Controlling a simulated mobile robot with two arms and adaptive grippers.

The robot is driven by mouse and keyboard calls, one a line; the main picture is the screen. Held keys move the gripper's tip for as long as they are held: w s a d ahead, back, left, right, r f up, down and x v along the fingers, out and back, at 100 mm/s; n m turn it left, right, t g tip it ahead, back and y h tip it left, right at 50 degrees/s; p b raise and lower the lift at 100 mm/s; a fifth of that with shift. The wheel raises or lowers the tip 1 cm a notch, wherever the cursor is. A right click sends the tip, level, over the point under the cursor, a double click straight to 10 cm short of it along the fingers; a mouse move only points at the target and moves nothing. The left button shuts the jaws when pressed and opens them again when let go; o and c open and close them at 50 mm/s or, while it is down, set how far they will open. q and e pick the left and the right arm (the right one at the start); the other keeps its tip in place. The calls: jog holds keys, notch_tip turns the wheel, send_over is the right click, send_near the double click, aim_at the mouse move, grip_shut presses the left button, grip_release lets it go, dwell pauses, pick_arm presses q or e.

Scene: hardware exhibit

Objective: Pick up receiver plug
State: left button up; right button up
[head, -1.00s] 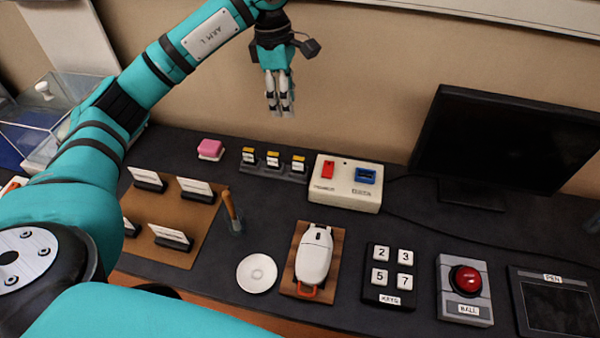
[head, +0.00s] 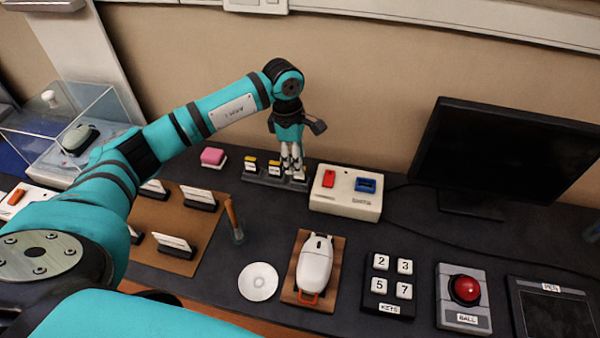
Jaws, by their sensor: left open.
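A dark rack (head: 247,178) at the back of the desk holds three small upright plugs with yellow tops and white labels: a left one (head: 250,164), a middle one (head: 274,168) and a right one (head: 300,173). The labels are too small to read, so I cannot tell which is the receiver plug. My left gripper (head: 291,168) points down at the rack, its fingers close together but open, over the middle and right plugs. It partly hides the right plug. I cannot tell whether the fingertips touch it. My right gripper is out of view.
A white box (head: 343,201) with red and blue sockets stands right of the rack. A pink block (head: 212,157) lies left. A monitor (head: 500,160) stands right.

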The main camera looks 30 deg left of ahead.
pick_arm(q)
jog(key=f, duration=0.2)
jog(key=d+f+p, duration=0.1)
jog(key=f, duration=0.1)
grip_shut()
